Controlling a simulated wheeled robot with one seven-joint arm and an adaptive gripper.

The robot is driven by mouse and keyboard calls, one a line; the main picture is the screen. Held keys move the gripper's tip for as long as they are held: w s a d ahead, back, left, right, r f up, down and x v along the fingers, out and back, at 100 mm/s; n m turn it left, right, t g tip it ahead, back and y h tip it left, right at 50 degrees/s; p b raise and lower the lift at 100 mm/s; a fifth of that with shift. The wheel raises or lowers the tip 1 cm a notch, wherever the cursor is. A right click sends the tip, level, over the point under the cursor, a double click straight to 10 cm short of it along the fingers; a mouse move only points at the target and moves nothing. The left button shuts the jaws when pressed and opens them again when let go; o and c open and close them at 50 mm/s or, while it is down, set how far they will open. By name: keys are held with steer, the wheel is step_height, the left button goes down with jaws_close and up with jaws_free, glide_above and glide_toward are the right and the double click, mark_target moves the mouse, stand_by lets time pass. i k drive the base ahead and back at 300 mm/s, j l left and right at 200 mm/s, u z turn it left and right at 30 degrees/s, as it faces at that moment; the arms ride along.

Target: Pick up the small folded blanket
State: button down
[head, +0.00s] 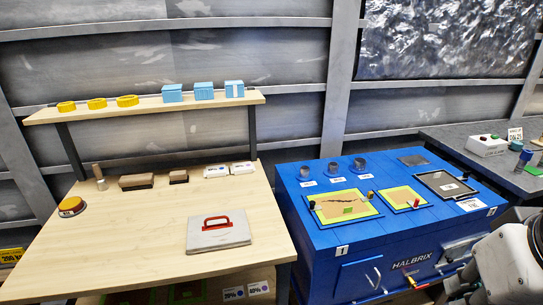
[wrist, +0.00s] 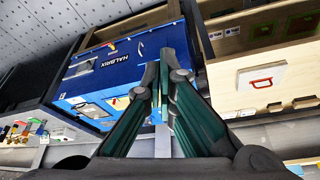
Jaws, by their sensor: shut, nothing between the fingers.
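A flat, pale grey item with a red handle (head: 219,238) lies on the wooden workbench (head: 130,245), near its front right; it is the thing that best fits the small folded blanket. It also shows in the wrist view (wrist: 247,97), at the right. My gripper (wrist: 163,78) is shut and empty in the wrist view, its fingers pointing toward the blue cabinet and the gap beside the workbench. It is well apart from the blanket. In the head view, part of my arm shows at the lower right, and the fingertips cannot be made out.
The blue cabinet (head: 325,238) stands right of the workbench, with a narrow gap between, and carries green-topped panels and grey cylinders. A shelf (head: 150,107) above the bench holds yellow rings and blue boxes. Brushes and a yellow-orange round item (head: 71,206) lie on the bench, whose middle is clear.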

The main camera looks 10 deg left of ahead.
mark_target(226, 230)
steer(key=i+j, duration=0.3)
steer(key=j, duration=0.15)
steer(key=i+j+u, duration=0.15)
steer(key=i+j, duration=0.15)
steer(key=j, duration=0.2)
